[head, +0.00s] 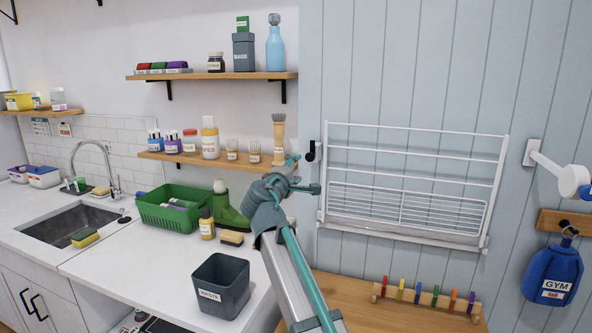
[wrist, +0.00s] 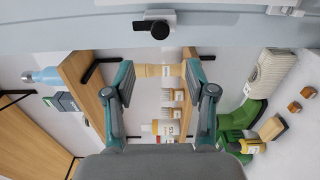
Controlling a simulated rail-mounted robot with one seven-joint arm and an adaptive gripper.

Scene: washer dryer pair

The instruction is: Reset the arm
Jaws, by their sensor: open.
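My arm rises from the bottom middle of the head view, and my gripper (head: 292,175) is in front of the lower wall shelf's right end. In the wrist view my gripper (wrist: 158,80) is open, with its two fingers apart and nothing held between them. A brush with a pale wooden handle (head: 278,132) stands on the lower shelf (head: 180,157), just behind my gripper in the head view. In the wrist view the pale handle (wrist: 152,70) shows beyond the gap between the fingers. I cannot tell how far it is from them.
A white drying rack (head: 410,185) hangs on the panelled wall to the right. A blue gym bag (head: 552,272) hangs at the far right.

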